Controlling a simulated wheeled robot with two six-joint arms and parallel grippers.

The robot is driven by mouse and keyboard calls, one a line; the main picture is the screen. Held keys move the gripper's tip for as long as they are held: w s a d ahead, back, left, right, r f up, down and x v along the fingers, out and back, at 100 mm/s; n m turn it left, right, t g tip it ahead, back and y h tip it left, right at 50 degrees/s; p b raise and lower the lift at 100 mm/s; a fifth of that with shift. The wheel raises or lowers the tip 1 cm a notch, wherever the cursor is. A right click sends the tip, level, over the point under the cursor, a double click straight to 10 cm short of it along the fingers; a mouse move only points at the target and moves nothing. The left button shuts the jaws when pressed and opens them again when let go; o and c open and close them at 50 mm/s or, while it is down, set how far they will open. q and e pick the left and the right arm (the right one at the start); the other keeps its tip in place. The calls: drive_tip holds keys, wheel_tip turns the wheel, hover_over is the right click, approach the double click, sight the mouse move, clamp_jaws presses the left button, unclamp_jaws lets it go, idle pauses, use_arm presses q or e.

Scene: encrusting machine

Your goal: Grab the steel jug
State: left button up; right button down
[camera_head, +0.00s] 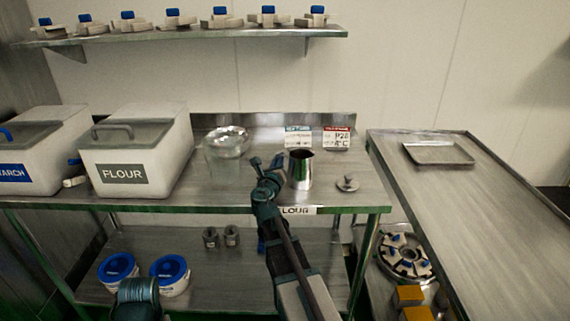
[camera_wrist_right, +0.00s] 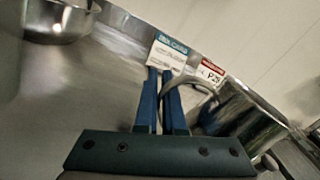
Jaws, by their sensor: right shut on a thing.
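The steel jug (camera_head: 301,172) stands upright on the steel table, to the right of my right gripper (camera_head: 268,168). In the right wrist view, the jug (camera_wrist_right: 245,118) is at the right, with its curved handle (camera_wrist_right: 188,80) reaching toward the fingers. My right gripper (camera_wrist_right: 161,105) has its two blue fingers close together, shut on the jug's handle; the exact contact is partly hidden by the fingers.
A small metal lid-like piece (camera_head: 347,183) lies right of the jug. Two label cards (camera_head: 298,137) stand behind it. Another table (camera_head: 480,220) with a tray (camera_head: 438,153) is at the right.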

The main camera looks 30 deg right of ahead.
use_arm(q)
drive_tip(key=shift+r, duration=0.25)
use_arm(e)
drive_tip(key=shift+r, duration=0.3)
